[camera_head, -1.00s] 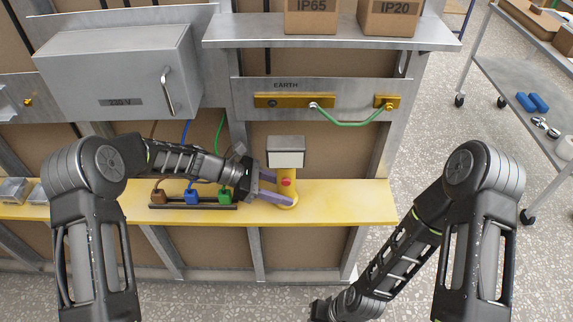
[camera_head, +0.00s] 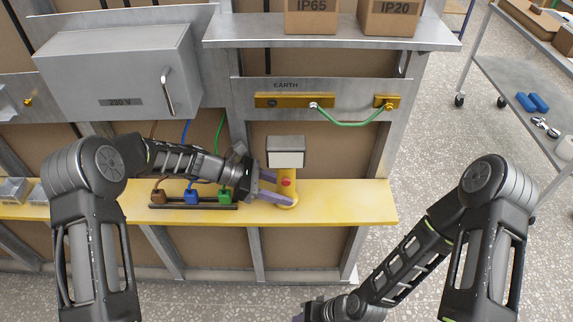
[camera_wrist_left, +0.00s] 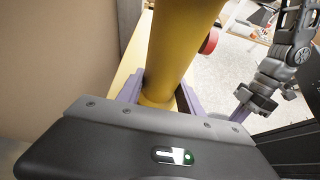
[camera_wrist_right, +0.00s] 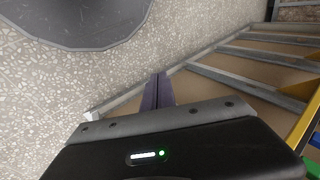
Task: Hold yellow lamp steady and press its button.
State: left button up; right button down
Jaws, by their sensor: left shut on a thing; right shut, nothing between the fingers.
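The yellow lamp (camera_head: 288,196) stands upright on the yellow shelf (camera_head: 345,200), with a pale box-shaped head (camera_head: 286,152) on top. Its red button (camera_head: 286,183) faces the front of the post. My left gripper (camera_head: 283,190) reaches in from the left and is shut on the lamp's post. In the left wrist view, its purple fingers sit on both sides of the yellow post (camera_wrist_left: 178,45), and the red button (camera_wrist_left: 209,41) sticks out at the right. My right gripper (camera_wrist_right: 158,90) is shut and empty, low in front of the shelf and apart from the lamp.
Brown, blue and green connectors (camera_head: 192,197) sit in a black rack on the shelf, left of the lamp. A grey cabinet (camera_head: 120,75) and an earth bar with a green cable (camera_head: 350,123) are above. The shelf right of the lamp is clear. A trolley (camera_head: 520,80) stands at right.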

aim_at(286, 182)
pick_arm(q)
jog(key=shift+s+a+f, duration=0.1)
jog(key=shift+a+f, duration=0.1)
jog(key=shift+f, duration=0.15)
pick_arm(e)
jog(key=w+a+r+t+y, duration=0.3)
jog(key=w+r, duration=0.1)
jog(key=r, duration=0.2)
jog(key=w+a+r+t+y, duration=0.3)
jog(key=a+r, duration=0.1)
jog(key=r, duration=0.2)
jog(key=w+d+r+m+t+y, duration=0.1)
jog(key=w+d+r+t, duration=0.1)
jog(key=r, duration=0.5)
jog(key=w+d+r+m+t+y, duration=0.1)
jog(key=w+d+r+t, duration=0.1)
jog(key=r+t, duration=0.3)
notch_tip(286, 182, up, 2)
jog(key=shift+w+r, duration=0.1)
jog(key=shift+w, duration=0.25)
jog(key=shift+y, duration=0.3)
jog(key=w, duration=0.8)
jog(key=shift+w, duration=0.55)
